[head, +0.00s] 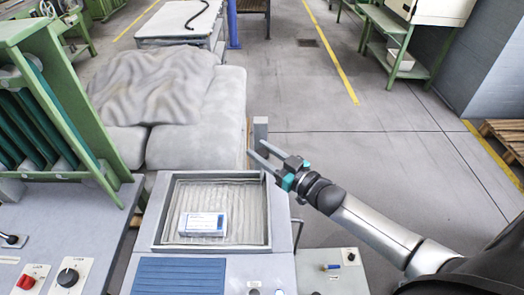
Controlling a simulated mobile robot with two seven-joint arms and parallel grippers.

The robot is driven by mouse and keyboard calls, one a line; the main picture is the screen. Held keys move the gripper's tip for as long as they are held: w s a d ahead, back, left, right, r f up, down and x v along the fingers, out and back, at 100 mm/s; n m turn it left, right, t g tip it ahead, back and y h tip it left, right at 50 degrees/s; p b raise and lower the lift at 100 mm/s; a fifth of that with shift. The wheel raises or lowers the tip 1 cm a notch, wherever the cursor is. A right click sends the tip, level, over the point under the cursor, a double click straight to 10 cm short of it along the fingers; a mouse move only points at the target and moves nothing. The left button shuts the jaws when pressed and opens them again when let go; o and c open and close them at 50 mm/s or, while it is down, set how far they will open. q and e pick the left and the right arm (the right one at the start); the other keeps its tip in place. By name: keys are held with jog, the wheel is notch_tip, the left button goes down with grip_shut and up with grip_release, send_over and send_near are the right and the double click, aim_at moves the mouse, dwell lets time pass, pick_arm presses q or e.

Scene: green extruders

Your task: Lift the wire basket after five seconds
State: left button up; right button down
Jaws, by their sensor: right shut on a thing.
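A shallow grey rectangular tray (267,215) with a wavy, wire-like floor sits on the machine top at lower centre. It is the only basket-like thing I see, and I cannot tell surely whether it is the wire basket. A white and blue box (202,224) lies flat in it. My right gripper (254,148) reaches in from the right, with its fingers at the tray's far right corner. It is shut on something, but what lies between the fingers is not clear. My left gripper is not in view.
A grey upright post (261,129) stands close by the right fingertips. A green rack (60,95) is at left. Control panels with knobs (67,276) are in front. Behind is a grey padded block with a draped cloth (150,85).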

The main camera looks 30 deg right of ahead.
notch_tip(320, 180, up, 5)
jog(key=p, duration=0.4)
jog(key=shift+w+r, duration=0.1)
jog(key=shift+r, duration=0.05)
jog(key=c, duration=0.8)
grip_release()
jog(key=shift+c, duration=0.2)
jog(key=o, duration=0.4)
jog(key=shift+f, duration=0.2)
jog(key=shift+s, duration=0.3)
jog(key=v, duration=1.4)
jog(key=shift+s+d, duration=0.25)
jog(key=shift+s, duration=0.1)
